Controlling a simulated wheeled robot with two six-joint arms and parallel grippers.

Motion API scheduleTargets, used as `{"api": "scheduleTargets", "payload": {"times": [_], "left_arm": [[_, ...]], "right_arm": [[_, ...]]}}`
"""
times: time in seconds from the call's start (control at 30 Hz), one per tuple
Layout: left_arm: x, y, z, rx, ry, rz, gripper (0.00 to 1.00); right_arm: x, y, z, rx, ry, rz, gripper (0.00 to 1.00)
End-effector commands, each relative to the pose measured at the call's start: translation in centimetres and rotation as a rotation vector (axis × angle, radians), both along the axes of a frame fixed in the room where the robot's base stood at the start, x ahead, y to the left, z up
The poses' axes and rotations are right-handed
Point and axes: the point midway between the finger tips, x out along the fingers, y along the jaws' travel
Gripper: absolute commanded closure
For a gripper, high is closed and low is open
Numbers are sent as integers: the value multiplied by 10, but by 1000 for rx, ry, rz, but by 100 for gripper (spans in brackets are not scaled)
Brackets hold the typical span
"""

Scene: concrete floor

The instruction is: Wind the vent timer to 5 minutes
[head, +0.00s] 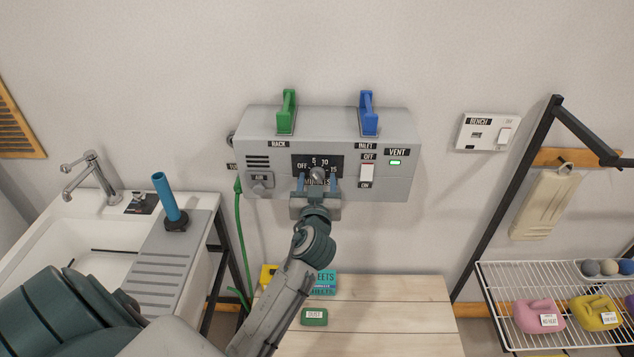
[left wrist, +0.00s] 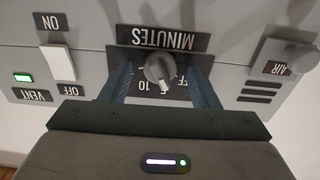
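The vent timer knob (head: 317,174) is a grey round knob on a black dial plate (head: 300,161) marked OFF, 5, 10 and 15, on the front of the grey wall box. My left gripper (head: 317,184) is at the dial with its fingers apart, one on each side of the knob. In the left wrist view, which is upside down, the knob (left wrist: 159,70) stands between the open fingers with a gap on both sides. A pale mark on the knob lies near the numbers, but I cannot tell its exact setting. My right gripper is not in view.
A white switch (head: 366,174) and a lit green VENT lamp (head: 395,162) are right of the dial; the AIR knob (head: 262,180) is left. Green (head: 287,110) and blue (head: 369,112) handles top the box. A wooden table (head: 390,315) is below, a sink (head: 80,245) left.

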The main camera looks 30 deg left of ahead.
Motion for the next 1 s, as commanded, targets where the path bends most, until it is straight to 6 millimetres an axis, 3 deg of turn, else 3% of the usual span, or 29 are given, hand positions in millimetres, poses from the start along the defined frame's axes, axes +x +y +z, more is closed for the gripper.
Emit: {"api": "scheduleTargets", "payload": {"times": [0.27,0.7,1.0], "left_arm": [[-3,-2,-1,-1,-1,0,45],[-71,-43,-4,-6,0,2,45],[-91,-56,-1,-1,-1,0,45]], "right_arm": [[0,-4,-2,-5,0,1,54],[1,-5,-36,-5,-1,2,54],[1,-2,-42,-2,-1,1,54]]}}
